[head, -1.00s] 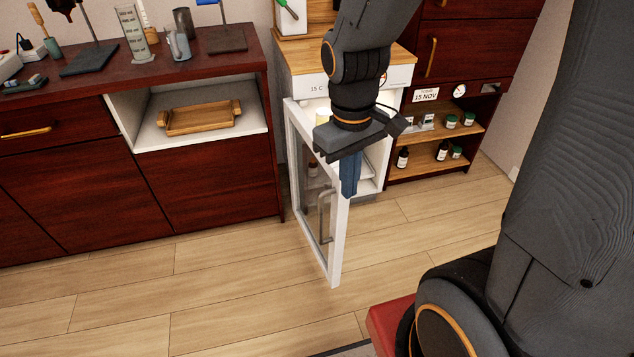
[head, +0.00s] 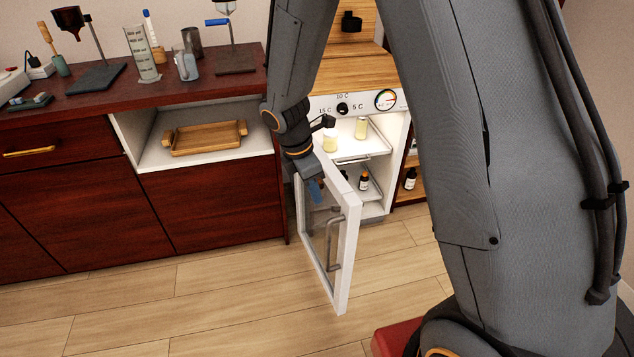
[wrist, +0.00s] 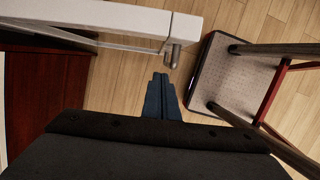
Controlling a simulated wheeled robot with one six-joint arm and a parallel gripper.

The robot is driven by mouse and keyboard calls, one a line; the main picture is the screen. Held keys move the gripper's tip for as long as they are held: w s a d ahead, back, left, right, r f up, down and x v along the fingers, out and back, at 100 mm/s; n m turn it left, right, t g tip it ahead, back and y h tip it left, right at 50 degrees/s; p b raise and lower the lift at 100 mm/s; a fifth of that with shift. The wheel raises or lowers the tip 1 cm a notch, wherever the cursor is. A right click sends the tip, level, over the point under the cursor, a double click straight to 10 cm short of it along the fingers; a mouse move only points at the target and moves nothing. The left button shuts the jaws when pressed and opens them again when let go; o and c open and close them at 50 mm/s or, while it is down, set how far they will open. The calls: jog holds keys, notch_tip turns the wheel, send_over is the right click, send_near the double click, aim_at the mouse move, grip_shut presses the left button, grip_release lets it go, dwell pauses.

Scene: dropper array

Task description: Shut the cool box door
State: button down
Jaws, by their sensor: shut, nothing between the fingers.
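The cool box (head: 392,170) stands open below a wooden top, with jars and a dark bottle on its shelves. Its white-framed glass door (head: 346,260) stands swung out into the room, with a grey bar handle (head: 334,245) on its outer face. In the wrist view the fingers (wrist: 160,80) are on the handle's side of the door frame (wrist: 120,18), close to the handle end (wrist: 172,56). Whether they touch the door I cannot tell.
A dark red cabinet (head: 215,208) stands left of the cool box, with a wooden tray (head: 204,138) in its open niche. Glassware and stands crowd its top. Shelves with a dark bottle (head: 410,178) are to the right. The wooden floor (head: 230,300) before the door is clear.

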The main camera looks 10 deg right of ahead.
jog(key=d+f, duration=0.4)
jog(key=d, duration=0.1)
jog(key=shift+w+f+p, duration=0.2)
jog(key=shift+w+p, duration=0.2)
